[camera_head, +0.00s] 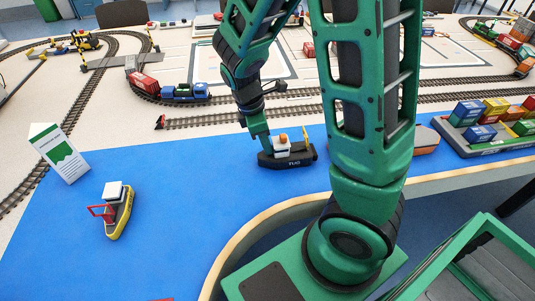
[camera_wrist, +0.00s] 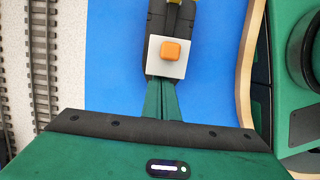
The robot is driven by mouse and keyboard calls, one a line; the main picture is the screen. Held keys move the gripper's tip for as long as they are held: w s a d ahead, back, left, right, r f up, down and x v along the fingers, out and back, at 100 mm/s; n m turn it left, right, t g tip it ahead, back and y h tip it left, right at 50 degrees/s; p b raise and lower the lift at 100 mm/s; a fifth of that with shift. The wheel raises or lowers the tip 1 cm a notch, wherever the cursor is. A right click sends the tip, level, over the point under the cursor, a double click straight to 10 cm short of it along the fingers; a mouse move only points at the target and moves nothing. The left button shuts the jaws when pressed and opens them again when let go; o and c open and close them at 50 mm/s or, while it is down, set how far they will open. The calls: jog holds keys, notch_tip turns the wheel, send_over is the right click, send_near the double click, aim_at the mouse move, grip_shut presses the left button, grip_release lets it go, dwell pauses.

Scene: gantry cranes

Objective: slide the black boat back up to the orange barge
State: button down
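The black boat (camera_head: 287,158) sits upright on the blue mat, with a white cabin block and an orange top. My gripper (camera_head: 263,141) reaches down at its left end. In the wrist view the fingers (camera_wrist: 166,100) lie side by side with only a seam between them, right at the cabin end of the boat (camera_wrist: 173,30). Their tips are partly hidden under the white block, so contact is hard to tell. The orange barge (camera_head: 426,141) is to the right of the boat, partly hidden behind my arm. Part of the space between them is hidden too.
A yellow boat (camera_head: 119,212) and a white-green sign (camera_head: 60,153) stand on the left of the blue mat. A grey barge with several containers (camera_head: 505,148) lies at the right. Rail track (camera_head: 215,120) runs behind the mat. A curved wooden edge (camera_head: 239,240) bounds the front.

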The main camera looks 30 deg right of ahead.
aim_at(279, 139)
jog(key=shift+s+d, duration=0.35)
jog(key=shift+d, duration=0.5)
jog(key=shift+s+d, duration=0.35)
jog(key=shift+d, duration=0.45)
jog(key=shift+s+d, duration=0.35)
jog(key=shift+d, duration=0.5)
jog(key=shift+a, duration=0.1)
jog(key=shift+w+a, duration=0.1)
jog(key=shift+w+a+r, duration=0.2)
jog(key=shift+a+r, duration=0.15)
jog(key=shift+a, duration=0.1)
jog(key=shift+s+d+r+v, duration=0.15)
jog(key=shift+d+v, duration=0.2)
jog(key=shift+v, duration=1.25)
jog(key=shift+s+d+r+v, duration=0.1)
jog(key=shift+d+v, duration=0.25)
jog(key=shift+v, duration=1.2)
jog(key=shift+s+d+r+v, duration=0.15)
jog(key=shift+d+v, duration=0.2)
jog(key=shift+v, duration=1.25)
jog(key=shift+f, duration=0.15)
jog(key=shift+s, duration=0.1)
